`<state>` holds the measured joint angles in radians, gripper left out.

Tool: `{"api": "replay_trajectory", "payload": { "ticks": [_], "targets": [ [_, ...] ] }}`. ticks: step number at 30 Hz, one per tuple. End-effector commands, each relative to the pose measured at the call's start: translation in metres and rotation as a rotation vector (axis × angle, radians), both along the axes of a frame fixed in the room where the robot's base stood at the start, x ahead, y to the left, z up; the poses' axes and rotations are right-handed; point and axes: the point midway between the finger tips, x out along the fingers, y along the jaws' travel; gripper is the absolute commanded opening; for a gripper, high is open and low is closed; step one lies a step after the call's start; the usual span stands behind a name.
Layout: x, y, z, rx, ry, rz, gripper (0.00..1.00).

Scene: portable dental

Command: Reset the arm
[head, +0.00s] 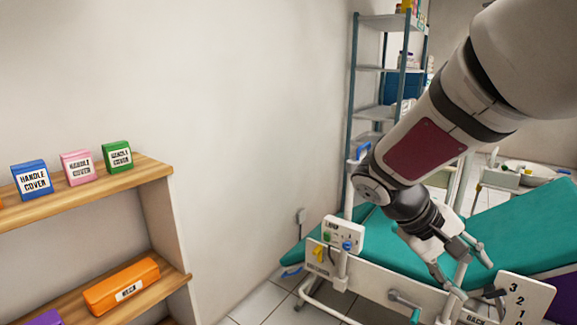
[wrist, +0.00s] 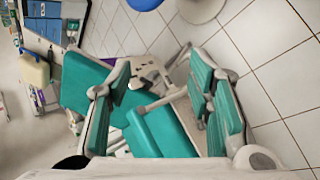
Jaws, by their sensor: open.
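My arm reaches down from the upper right in the head view. My gripper (head: 466,274) is at its end, tilted downward, with its two fingers spread apart and nothing between them. It hangs in front of and above the teal dental chair (head: 500,225). In the wrist view the fingers stand apart at left and right, and teal chair parts (wrist: 160,133) show below and between them. No contact between my gripper and the chair can be made out.
A wooden shelf (head: 150,174) at left holds blue (head: 32,180), pink (head: 77,167) and green (head: 117,156) handle cover boxes, with an orange box (head: 122,287) below. A metal rack (head: 382,69) stands behind my arm. A numbered white panel (head: 524,299) is close right of my gripper.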

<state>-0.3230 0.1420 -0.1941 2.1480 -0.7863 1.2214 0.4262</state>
Motion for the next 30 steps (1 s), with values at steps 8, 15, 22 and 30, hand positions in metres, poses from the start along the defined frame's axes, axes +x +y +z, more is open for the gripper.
{"api": "replay_trajectory", "payload": {
  "ticks": [8,15,22,30],
  "targets": [
    [-0.099,0.018,0.024,0.286,-0.043,-0.107,0.47],
    [-0.173,0.051,0.029,0.513,-0.103,-0.138,0.47],
    [-0.216,0.081,0.026,0.66,-0.155,-0.13,0.47],
    [-0.246,0.108,0.02,0.772,-0.213,-0.108,0.47]
  ]
}}
